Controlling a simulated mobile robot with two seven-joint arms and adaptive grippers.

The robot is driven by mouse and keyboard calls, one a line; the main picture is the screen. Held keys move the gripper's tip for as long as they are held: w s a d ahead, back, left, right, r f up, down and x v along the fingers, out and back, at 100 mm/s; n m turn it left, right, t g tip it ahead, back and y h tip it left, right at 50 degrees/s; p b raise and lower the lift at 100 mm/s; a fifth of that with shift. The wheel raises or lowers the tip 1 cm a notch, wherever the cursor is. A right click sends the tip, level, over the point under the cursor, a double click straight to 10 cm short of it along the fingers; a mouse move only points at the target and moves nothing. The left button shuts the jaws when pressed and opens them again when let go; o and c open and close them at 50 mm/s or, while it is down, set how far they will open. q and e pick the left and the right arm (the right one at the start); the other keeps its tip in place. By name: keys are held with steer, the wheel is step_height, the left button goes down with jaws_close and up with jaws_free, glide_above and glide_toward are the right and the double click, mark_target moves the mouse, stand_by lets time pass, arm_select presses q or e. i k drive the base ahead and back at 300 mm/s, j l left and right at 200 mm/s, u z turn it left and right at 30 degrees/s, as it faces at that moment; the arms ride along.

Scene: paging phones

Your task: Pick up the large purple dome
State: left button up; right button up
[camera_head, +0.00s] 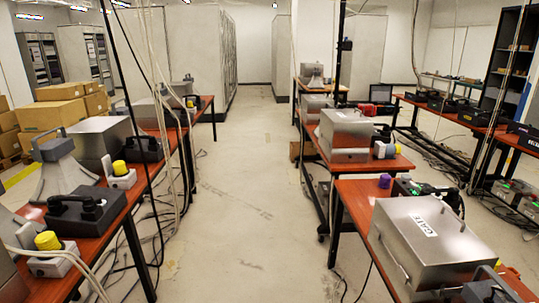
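A purple dome-like piece (385,181) stands on the red-brown table (352,203) at the near right, close to its back left part. It is small in this view, and nothing covers it. It is left of a black device and behind a big metal box. Neither of my grippers is in view.
A metal box (425,240) labelled "GATE" fills much of the near right table. A similar box (345,128) is on the table behind. The left table holds yellow-topped grey units (120,168) and black devices (88,210). Cables hang over it. The middle aisle floor (245,200) is clear.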

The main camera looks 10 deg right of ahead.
mark_target(385, 180)
steer(key=i+z, duration=0.2)
steer(key=i, duration=0.3)
steer(key=i+j+z, duration=0.2)
steer(key=i, duration=0.25)
steer(key=i+j+z, duration=0.2)
steer(key=i, duration=0.3)
steer(key=i+j+z, duration=0.1)
steer(key=i+z, duration=0.3)
steer(key=i+j+z, duration=0.15)
steer(key=z, duration=0.3)
steer(key=i+j+z, duration=0.55)
steer(key=z, duration=0.3)
steer(key=i+j+z, duration=0.1)
steer(key=j+z, duration=0.3)
steer(key=i+j+z, duration=0.3)
steer(key=i+j, duration=0.25)
steer(key=i, duration=0.05)
